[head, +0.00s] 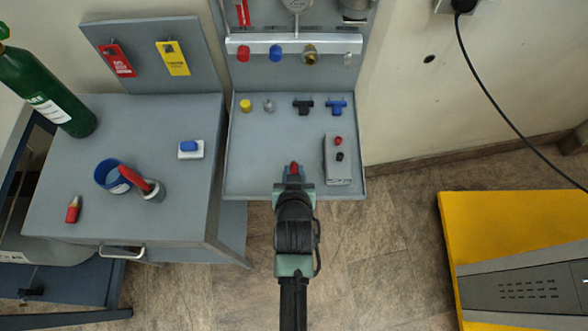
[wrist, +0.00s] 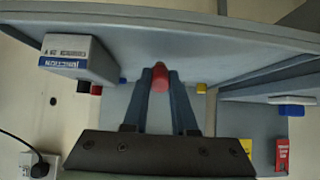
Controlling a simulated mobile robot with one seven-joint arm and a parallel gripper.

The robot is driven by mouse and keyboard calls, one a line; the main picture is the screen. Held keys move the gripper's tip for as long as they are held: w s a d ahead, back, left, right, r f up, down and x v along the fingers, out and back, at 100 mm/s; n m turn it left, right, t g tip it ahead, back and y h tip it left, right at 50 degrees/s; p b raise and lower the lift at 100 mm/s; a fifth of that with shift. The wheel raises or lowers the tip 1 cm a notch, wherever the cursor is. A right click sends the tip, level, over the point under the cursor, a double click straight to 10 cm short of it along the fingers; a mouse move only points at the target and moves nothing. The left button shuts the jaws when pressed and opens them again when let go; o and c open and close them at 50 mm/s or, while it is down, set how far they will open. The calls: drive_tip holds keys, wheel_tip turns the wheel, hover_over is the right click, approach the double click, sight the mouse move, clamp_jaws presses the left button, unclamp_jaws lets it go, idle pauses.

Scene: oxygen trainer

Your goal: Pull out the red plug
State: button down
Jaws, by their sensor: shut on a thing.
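My gripper (head: 293,172) is shut on a small red plug (head: 294,166) at the front part of the grey bench shelf. In the wrist view the red plug (wrist: 160,78) is a rounded red piece between the two dark blue fingers of my gripper (wrist: 160,88). Whether its far end touches anything is hidden. The grey wall panel carries a metal bar (head: 285,43) with a red cap (head: 243,54) and a blue cap (head: 276,53) on it, well beyond my gripper.
A grey box (head: 338,170) with red and black knobs stands right of my gripper. Several small fittings, including a yellow one (head: 245,105), lie farther back. A blue cup (head: 109,175) and a green cylinder (head: 45,90) are left. Between gripper and fittings the shelf is clear.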

drive_tip(key=shift+f, duration=0.25)
drive_tip(key=c, duration=0.6)
unclamp_jaws()
drive_tip(key=v, duration=1.3)
drive_tip(key=shift+p, duration=0.35)
drive_tip(key=shift+w, duration=0.1)
